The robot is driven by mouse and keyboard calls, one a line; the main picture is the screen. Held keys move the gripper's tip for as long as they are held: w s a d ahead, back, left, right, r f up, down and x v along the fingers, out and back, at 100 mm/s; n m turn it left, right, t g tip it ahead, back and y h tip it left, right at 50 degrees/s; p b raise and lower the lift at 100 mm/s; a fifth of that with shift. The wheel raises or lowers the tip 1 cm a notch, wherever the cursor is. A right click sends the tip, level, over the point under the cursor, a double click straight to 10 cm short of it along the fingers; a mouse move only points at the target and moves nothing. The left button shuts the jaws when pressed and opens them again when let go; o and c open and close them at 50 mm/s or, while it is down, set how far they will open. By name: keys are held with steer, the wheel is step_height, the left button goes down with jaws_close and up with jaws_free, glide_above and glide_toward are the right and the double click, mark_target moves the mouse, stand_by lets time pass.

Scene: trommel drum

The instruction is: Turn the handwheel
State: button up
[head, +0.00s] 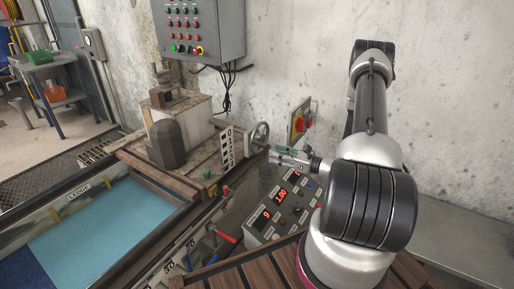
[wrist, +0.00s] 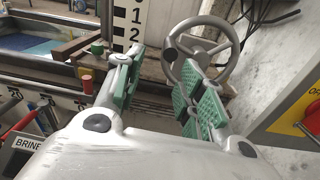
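The handwheel (head: 260,134) is a grey spoked wheel at the right end of the wooden bench, near the wall. In the wrist view the handwheel (wrist: 201,57) is at the upper middle, with spokes and hub showing. My gripper (head: 274,151) is just to the right of and below the wheel in the head view. In the wrist view my gripper (wrist: 155,68) is open, with green pads and an empty gap. Its right finger overlaps the lower part of the wheel; I cannot tell whether they touch. The rim is not between the fingers.
A numbered scale plate (head: 226,147) stands just left of the wheel. A yellow-and-red switch (head: 299,121) is on the wall to the right. A panel with red displays (head: 281,198) lies below my gripper. A grey control box (head: 199,30) hangs above. A blue-bottomed trough (head: 110,230) is at left.

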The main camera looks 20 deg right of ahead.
mark_target(253, 142)
steer(key=shift+m+t+h, duration=0.3)
steer(key=shift+m+t, duration=0.1)
steer(key=x, duration=0.5)
steer(key=r+x, duration=0.1)
steer(key=x, duration=0.2)
steer(key=shift+w+d, duration=0.3)
jaws_close()
